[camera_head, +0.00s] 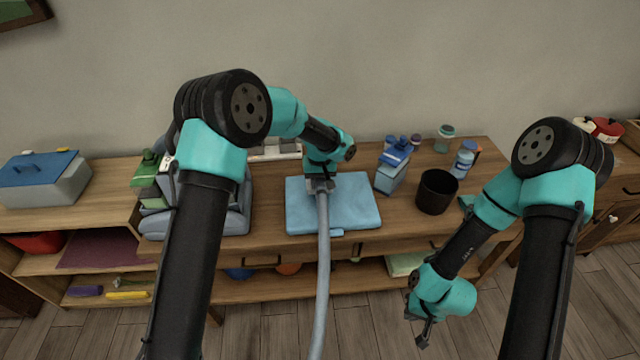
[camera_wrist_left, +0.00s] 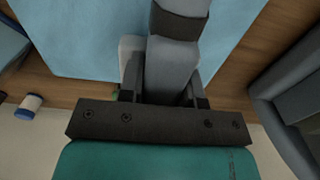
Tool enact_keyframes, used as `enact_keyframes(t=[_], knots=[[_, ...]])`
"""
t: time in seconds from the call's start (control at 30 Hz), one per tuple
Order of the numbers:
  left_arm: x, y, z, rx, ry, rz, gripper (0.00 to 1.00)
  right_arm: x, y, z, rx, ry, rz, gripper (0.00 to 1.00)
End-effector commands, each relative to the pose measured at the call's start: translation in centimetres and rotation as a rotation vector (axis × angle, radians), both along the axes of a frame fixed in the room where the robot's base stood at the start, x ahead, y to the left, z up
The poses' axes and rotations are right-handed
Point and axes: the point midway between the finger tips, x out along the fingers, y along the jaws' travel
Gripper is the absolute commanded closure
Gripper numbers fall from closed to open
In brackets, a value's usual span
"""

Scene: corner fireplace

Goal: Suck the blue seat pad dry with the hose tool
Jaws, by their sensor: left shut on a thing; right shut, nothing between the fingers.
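The blue seat pad (camera_head: 355,205) lies flat on the wooden table, near its front edge. My left gripper (camera_head: 319,186) is shut on the grey hose tool (camera_head: 323,240) over the pad's left part. The hose runs from there down over the table's front edge. In the left wrist view the tool (camera_wrist_left: 175,65) sits between the fingers (camera_wrist_left: 160,92), with the blue pad (camera_wrist_left: 90,40) behind it. Whether the tool's nozzle touches the pad is hidden. My right gripper (camera_head: 424,335) is shut and empty, hanging low in front of the table at the right.
A black cup (camera_head: 437,191) and a blue-and-white bottle box (camera_head: 392,168) stand right of the pad. Several small jars stand behind. A grey machine (camera_head: 233,210) stands left of the pad, partly behind my left arm. A lidded grey bin (camera_head: 55,185) is at far left.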

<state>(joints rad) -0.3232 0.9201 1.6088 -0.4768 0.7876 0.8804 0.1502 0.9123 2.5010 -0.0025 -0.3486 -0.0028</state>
Motion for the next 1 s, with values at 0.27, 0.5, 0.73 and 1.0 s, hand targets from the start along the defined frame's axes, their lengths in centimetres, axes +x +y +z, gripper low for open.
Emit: enact_keyframes(t=[0.27, 0.5, 0.73, 1.0], knots=[[0.0, 0.1, 0.9, 0.000, -0.001, 0.001, 0.98, 0.0, 0.0, 0.0, 0.000, 0.000, 0.000, 1.00], [0.0, 0.2, 1.7, -0.001, -0.002, 0.004, 0.98, 0.0, 0.0, 0.0, 0.000, 0.000, 0.000, 1.00], [0.0, 0.3, 2.3, -0.001, -0.001, 0.005, 0.98, 0.0, 0.0, 0.0, 0.000, 0.000, 0.000, 1.00], [0.0, 0.4, 3.2, -0.001, -0.001, 0.007, 0.98, 0.0, 0.0, 0.0, 0.000, 0.000, 0.000, 1.00]])
